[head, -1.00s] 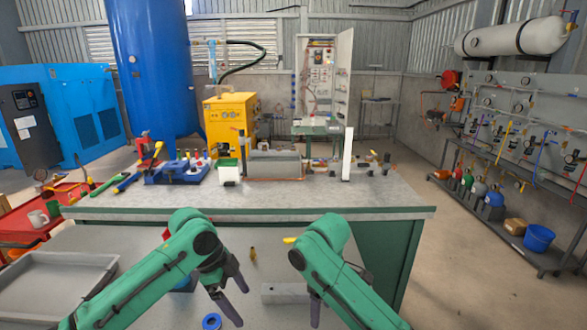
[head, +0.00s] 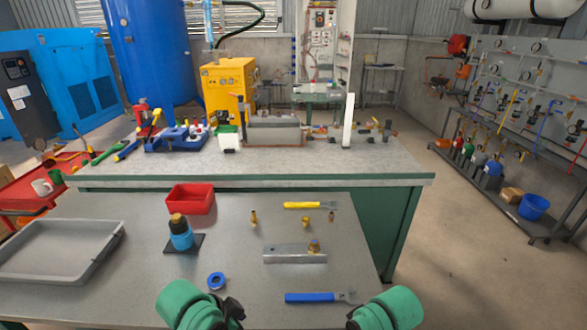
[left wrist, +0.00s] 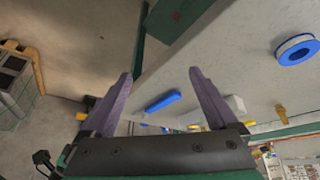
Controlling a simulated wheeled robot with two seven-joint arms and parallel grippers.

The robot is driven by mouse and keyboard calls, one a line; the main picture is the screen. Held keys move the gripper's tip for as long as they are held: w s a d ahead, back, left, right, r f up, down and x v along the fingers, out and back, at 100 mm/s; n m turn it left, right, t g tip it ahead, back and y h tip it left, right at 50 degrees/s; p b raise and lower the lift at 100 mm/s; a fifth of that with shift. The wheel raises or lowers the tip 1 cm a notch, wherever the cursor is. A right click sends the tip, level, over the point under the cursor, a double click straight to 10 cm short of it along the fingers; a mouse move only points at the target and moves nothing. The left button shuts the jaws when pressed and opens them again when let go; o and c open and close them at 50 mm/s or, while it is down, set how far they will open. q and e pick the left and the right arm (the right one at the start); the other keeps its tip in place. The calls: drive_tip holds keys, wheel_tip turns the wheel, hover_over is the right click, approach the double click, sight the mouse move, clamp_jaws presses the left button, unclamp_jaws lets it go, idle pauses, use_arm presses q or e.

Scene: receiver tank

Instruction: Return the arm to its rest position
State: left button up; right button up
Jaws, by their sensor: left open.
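The bent green joint of my left arm (head: 195,305) shows at the bottom edge of the head view, left of centre. The green joint of my right arm (head: 388,308) shows at the bottom edge, right of centre. Neither gripper shows in the head view. In the left wrist view my left gripper (left wrist: 160,73) has its two purple-grey fingers spread wide with nothing between them. That view is tilted, with the near table's edge and the floor beyond the fingers. My right gripper is out of view.
The near table holds a grey tray (head: 62,250), red bin (head: 190,198), blue cylinder with a brass top (head: 181,237), blue-rimmed roll (head: 216,281), metal block (head: 295,257), blue-handled tool (head: 312,297) and yellow-handled tool (head: 303,205). A workbench (head: 300,160) stands behind.

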use_arm(q)
drive_tip(key=s+a+f+n+y, duration=0.2)
drive_tip(key=s+a+n+y, duration=0.2)
drive_tip(key=s+a+n, duration=0.6)
use_arm(e)
drive_tip(key=s+d+m+t+h, duration=0.1)
drive_tip(key=s+d+m+h, duration=0.25)
drive_tip(key=s+d, duration=0.65)
use_arm(q)
wheel_tip(320, 180, down, 22)
drive_tip(key=s+a+m, duration=0.2)
drive_tip(key=a+m, duration=0.1)
use_arm(e)
wheel_tip(320, 180, down, 22)
drive_tip(key=d+g, duration=0.1)
use_arm(q)
drive_tip(key=s+a+f+g, duration=0.2)
drive_tip(key=s+f, duration=1.4)
drive_tip(key=s, duration=0.1)
drive_tip(key=shift+s+a, duration=0.2)
drive_tip(key=shift+a, duration=0.15)
use_arm(e)
drive_tip(key=s+d+f+g, duration=0.1)
drive_tip(key=s+d+f, duration=0.2)
drive_tip(key=s+f, duration=1.2)
drive_tip(key=s, duration=0.3)
drive_tip(key=shift+f+y, duration=0.25)
drive_tip(key=shift+y, duration=0.1)
